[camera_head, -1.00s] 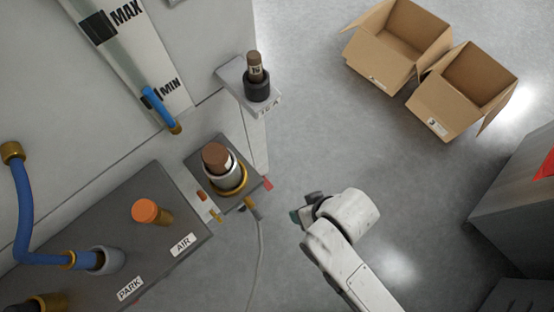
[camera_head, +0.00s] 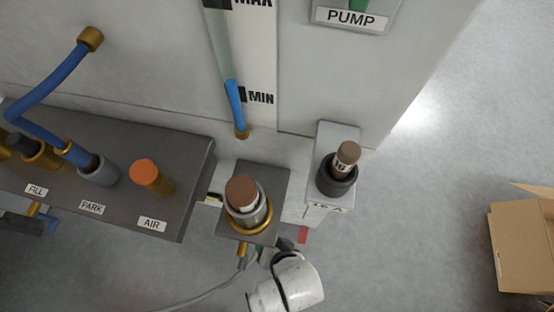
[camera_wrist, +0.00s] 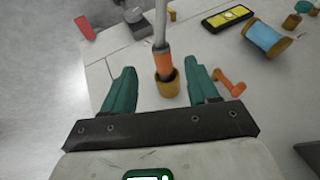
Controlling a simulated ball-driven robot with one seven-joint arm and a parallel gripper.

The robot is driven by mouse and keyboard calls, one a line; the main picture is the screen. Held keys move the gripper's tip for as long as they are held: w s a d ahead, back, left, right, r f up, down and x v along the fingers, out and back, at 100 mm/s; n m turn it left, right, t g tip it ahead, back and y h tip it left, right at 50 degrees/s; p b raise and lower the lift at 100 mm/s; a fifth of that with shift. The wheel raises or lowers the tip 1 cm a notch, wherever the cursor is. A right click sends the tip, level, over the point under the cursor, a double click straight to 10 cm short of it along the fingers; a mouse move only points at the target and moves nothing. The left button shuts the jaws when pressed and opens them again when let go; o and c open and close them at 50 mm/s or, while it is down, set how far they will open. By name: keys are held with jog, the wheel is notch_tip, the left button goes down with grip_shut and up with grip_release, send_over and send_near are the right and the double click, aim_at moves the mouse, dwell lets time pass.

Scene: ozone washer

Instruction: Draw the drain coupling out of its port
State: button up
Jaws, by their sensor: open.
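In the wrist view an orange coupling (camera_wrist: 163,64) with a grey hose (camera_wrist: 160,25) on its far end sits in a brass port (camera_wrist: 167,85); it looks like the drain coupling. My gripper (camera_wrist: 161,76) is open, with one green finger on each side of it in the picture. I see no clear contact and cannot judge the depth. In the head view my gripper (camera_head: 268,252) is just below the plate with the brown-capped fitting (camera_head: 243,196). A brass piece (camera_head: 242,250) and the grey hose (camera_head: 200,296) show there; the coupling itself is not clear.
A 16 A post (camera_head: 337,172) stands right of the plate. The FILL, PARK and AIR panel (camera_head: 110,180), with a blue hose (camera_head: 52,80), is at left. The wrist view shows an orange crank (camera_wrist: 230,83), a blue spool (camera_wrist: 266,38) and a red block (camera_wrist: 85,28).

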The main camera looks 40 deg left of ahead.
jog(key=b+x, duration=0.1)
jog(key=x, duration=0.5)
jog(key=shift+a+b, duration=0.15)
jog(key=shift+b, duration=0.15)
jog(key=shift+c, duration=0.2)
grip_shut()
jog(key=shift+s, duration=0.15)
jog(key=s+d+f+p, duration=0.1)
jog(key=s+d+p, duration=0.1)
jog(key=s+d, duration=0.2)
jog(key=shift+s+d+p, duration=0.3)
jog(key=shift+s+p, duration=0.05)
jog(key=shift+s, duration=1.35)
dwell(0.4)
